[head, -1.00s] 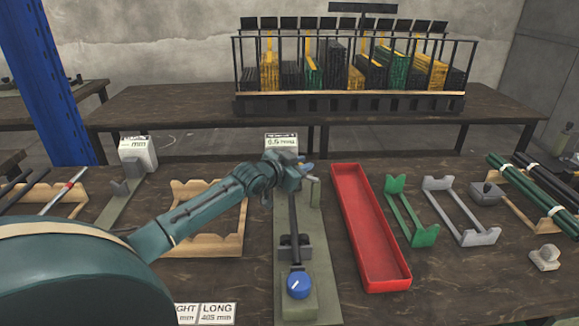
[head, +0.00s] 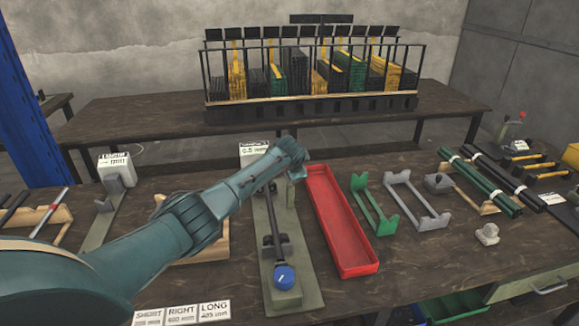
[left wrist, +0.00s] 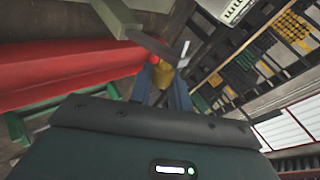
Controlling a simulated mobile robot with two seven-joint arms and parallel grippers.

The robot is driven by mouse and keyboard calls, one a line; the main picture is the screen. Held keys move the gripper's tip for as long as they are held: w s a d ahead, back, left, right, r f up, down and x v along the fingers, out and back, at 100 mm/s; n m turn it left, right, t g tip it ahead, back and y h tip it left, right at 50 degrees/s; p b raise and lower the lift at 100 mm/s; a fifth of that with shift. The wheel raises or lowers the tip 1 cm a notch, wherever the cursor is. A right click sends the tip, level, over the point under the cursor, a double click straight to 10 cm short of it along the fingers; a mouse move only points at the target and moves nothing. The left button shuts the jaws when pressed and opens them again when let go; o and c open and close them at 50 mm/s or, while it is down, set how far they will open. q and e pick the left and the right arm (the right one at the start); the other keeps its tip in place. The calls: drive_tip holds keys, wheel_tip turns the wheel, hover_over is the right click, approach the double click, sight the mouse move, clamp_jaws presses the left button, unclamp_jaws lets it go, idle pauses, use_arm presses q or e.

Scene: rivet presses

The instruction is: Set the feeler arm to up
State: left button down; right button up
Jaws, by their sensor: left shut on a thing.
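The gauge fixture (head: 293,234) is a long green-grey plate with a blue dial knob (head: 285,278) at its near end, a dark rod along its middle and a white label block (head: 253,151) at its far end. My left gripper (head: 299,173) is at the fixture's far end, beside the red tray's far end. In the left wrist view the left gripper's fingers (left wrist: 163,84) are shut on a small yellow-orange piece (left wrist: 163,74). A dark grey bar (left wrist: 152,44) lies just beyond it; it may be the feeler arm. In the head view my arm hides this part. My right gripper is not in view.
A long red tray (head: 366,270) lies right of the fixture. A green cradle (head: 374,205) and a grey cradle (head: 417,200) stand farther right. Another gauge (head: 115,185) is at the left. A loaded rack (head: 310,107) stands on the back table.

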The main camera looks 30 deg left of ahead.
use_arm(q)
drive_tip(key=shift+w+d+f+m+g+y, duration=0.15)
drive_tip(key=shift+w+d+m+g+y, duration=0.2)
drive_tip(key=shift+g+y, duration=0.15)
idle(0.3)
drive_tip(key=c, duration=1.3)
unclamp_jaws()
drive_tip(key=shift+c, duration=0.2)
drive_tip(key=p+v, duration=0.2)
drive_tip(key=v, duration=1.1)
drive_tip(key=shift+s, duration=0.15)
